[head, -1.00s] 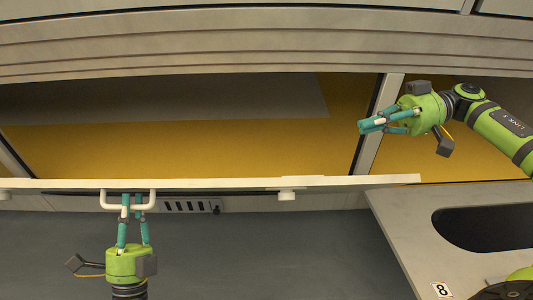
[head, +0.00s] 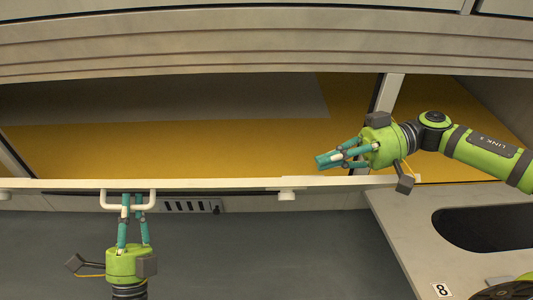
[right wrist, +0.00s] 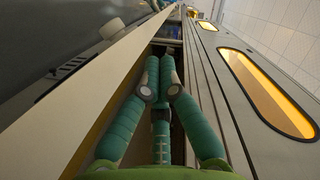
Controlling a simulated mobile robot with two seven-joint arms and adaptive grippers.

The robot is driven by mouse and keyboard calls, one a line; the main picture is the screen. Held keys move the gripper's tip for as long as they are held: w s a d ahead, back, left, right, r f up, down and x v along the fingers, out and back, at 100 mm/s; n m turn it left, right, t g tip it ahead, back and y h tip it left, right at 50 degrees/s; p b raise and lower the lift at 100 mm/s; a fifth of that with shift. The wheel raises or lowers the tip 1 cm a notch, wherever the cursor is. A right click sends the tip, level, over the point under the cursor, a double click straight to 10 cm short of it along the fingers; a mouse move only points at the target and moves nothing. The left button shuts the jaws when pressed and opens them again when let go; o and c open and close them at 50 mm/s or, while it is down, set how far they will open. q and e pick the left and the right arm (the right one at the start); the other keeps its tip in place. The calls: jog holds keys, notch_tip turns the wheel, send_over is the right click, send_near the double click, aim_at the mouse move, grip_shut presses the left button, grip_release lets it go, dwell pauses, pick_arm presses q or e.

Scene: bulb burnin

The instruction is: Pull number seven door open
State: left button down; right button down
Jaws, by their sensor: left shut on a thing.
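A long pale door panel (head: 230,184) shows nearly edge-on in the head view, standing out from a yellow-lined opening (head: 200,148). A white bar handle (head: 103,201) is on its near face. My left gripper (head: 132,203) is shut on this handle. My right gripper (head: 325,162) is empty, with its fingers together, on the opening side of the panel near its right part. In the right wrist view the fingertips (right wrist: 160,75) meet in the gap between the pale panel (right wrist: 95,90) and the grey cabinet front. No number seven shows.
A grey counter (head: 400,213) with a dark oval recess (head: 490,228) and a label "8" (head: 442,290) lies at the right. A light post (head: 385,100) bounds the opening. A slotted dark strip (head: 190,206) shows below the panel.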

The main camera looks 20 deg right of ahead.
jog(key=shift+s+f, duration=0.2)
